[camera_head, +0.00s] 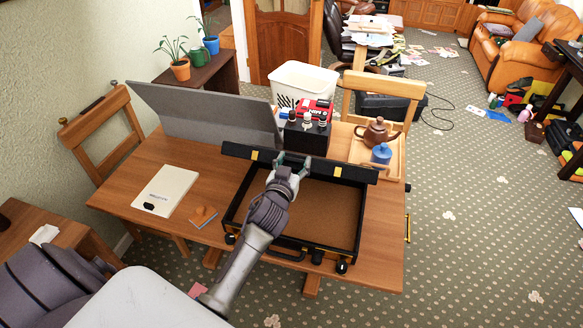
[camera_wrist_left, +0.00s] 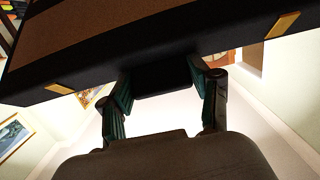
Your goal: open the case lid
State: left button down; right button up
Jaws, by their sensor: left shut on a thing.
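The black case (camera_head: 357,226) lies on the wooden table, with its brown-lined inside showing. Its lid (camera_head: 340,169) is raised at the back and seen almost edge-on, with gold latch plates along its edge. My left gripper (camera_head: 291,163) is at the lid's edge, left of its middle in the head view. In the left wrist view, the lid (camera_wrist_left: 70,74) spans the top, and a dark tab on it (camera_wrist_left: 162,82) sits between the fingers of my left gripper (camera_wrist_left: 164,88), which is shut on it. My right gripper is not in view.
Behind the lid stand a black box (camera_head: 306,140) and a grey panel (camera_head: 205,115). A tray (camera_head: 358,155) with a brown teapot (camera_head: 377,132) and blue jar (camera_head: 381,154) is at the right. A white book (camera_head: 165,190) lies left of the case. Chairs flank the table.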

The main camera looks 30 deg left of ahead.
pick_arm(q)
jog(key=shift+r, duration=0.1)
jog(key=c, duration=0.7)
grip_release()
jog(key=o, duration=0.5)
jog(key=shift+w, duration=0.15)
jog(key=shift+c, duration=0.2)
jog(key=v, duration=1.2)
